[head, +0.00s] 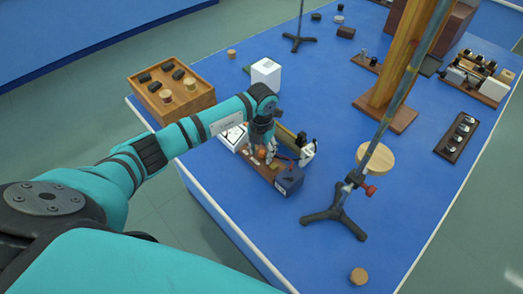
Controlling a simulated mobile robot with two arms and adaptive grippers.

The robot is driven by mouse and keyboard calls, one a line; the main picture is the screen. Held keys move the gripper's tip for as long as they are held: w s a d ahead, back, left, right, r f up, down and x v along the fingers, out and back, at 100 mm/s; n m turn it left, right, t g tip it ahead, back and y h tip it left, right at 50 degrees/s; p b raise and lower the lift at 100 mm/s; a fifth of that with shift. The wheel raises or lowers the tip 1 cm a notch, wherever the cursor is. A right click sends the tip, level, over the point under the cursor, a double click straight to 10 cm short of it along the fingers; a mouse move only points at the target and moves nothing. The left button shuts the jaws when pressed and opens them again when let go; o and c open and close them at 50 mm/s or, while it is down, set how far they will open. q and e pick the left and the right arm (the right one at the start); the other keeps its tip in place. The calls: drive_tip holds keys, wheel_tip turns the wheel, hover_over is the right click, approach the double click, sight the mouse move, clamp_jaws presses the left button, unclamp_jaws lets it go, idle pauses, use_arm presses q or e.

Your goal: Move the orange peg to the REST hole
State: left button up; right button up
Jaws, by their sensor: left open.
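The orange peg (261,153) shows as a small orange spot on a low wooden board (262,173) on the blue bench. My left gripper (261,149) is over the board, pointing down, with its fingers at the peg. The gripper is open; whether the fingers touch the peg is too small to tell. The gripper hides part of the board and its holes, and I cannot make out the REST hole. My right gripper is not in view.
A dark box (289,180) sits at the board's right end. A wooden tray (206,99) and a white cube (266,72) stand behind. A metal stand (335,212) rises to the right. The front right of the bench (400,235) is mostly clear.

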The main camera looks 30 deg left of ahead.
use_arm(q)
wheel_tip(320, 180, up, 12)
idle(0.5)
idle(0.3)
